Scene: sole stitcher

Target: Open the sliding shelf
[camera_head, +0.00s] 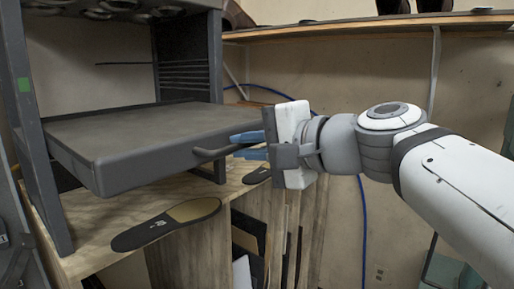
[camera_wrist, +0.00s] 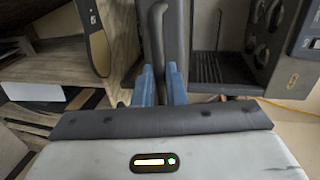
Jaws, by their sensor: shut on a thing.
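The sliding shelf (camera_head: 140,132) is a dark grey flat tray in a dark metal rack, and it sticks out past the rack's front posts. A curved handle (camera_head: 212,153) is on its front edge. In the wrist view the handle (camera_wrist: 158,35) is a dark bar running up from between the fingers. My gripper (camera_head: 248,146) has blue fingers and is shut on the handle. The fingers (camera_wrist: 162,85) also show in the wrist view, close on both sides of the bar. The exact contact is partly hidden by the fingers.
A black and tan insole (camera_head: 166,223) lies on the wooden bench (camera_head: 95,250) below the shelf. Another insole (camera_head: 257,175) lies near my gripper. A wooden ledge (camera_head: 350,28) runs along the wall, and a blue cable (camera_head: 364,225) hangs behind my arm.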

